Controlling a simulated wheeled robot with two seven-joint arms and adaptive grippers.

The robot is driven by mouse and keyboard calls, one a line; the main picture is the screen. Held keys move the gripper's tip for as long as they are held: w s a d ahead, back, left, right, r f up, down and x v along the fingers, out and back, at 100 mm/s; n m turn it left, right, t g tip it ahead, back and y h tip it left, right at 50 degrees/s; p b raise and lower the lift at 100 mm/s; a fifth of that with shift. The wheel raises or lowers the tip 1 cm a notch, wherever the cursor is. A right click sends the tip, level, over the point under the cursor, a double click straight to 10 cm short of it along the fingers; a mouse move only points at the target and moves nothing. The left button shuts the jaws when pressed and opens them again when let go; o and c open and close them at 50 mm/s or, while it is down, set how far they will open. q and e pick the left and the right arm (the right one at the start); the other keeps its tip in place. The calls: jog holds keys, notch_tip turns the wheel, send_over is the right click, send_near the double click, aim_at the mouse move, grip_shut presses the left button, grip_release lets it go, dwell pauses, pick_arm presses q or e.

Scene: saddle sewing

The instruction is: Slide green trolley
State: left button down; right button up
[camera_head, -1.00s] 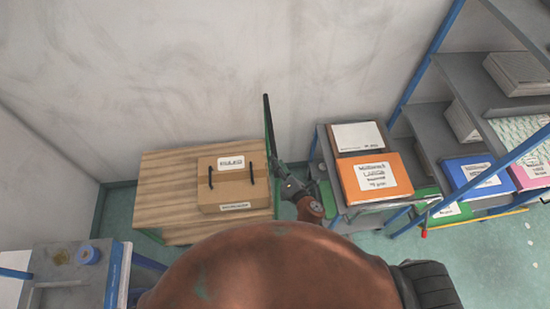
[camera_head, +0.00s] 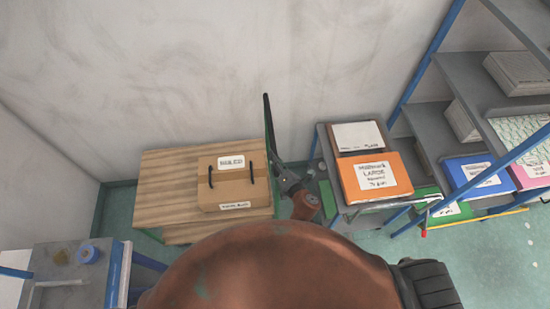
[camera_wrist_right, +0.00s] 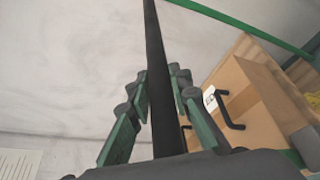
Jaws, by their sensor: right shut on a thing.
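The trolley (camera_head: 165,185) is a flat wooden platform with a green frame, standing against the wall left of centre in the head view. Its upright handle (camera_head: 267,120) is dark, with some green, and rises at the platform's right side. My right gripper (camera_head: 279,170) is at this handle. In the right wrist view, the green-padded fingers (camera_wrist_right: 158,100) are on both sides of the black handle bar (camera_wrist_right: 156,50), shut on it. My left gripper is not in view. My own brown body hides the trolley's near part.
A cardboard box (camera_head: 233,188) with black handles rests on the trolley. A grey cart (camera_head: 325,150) with an orange box (camera_head: 375,178) stands close on the right, beside a blue-framed shelf (camera_head: 425,75). A grey table (camera_head: 65,275) is at lower left.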

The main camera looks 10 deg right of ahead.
grip_shut()
jog(key=shift+d, duration=0.9)
jog(key=o, duration=0.8)
grip_release()
jog(key=shift+a, duration=0.15)
jog(key=shift+o, duration=0.2)
jog(key=v, duration=1.2)
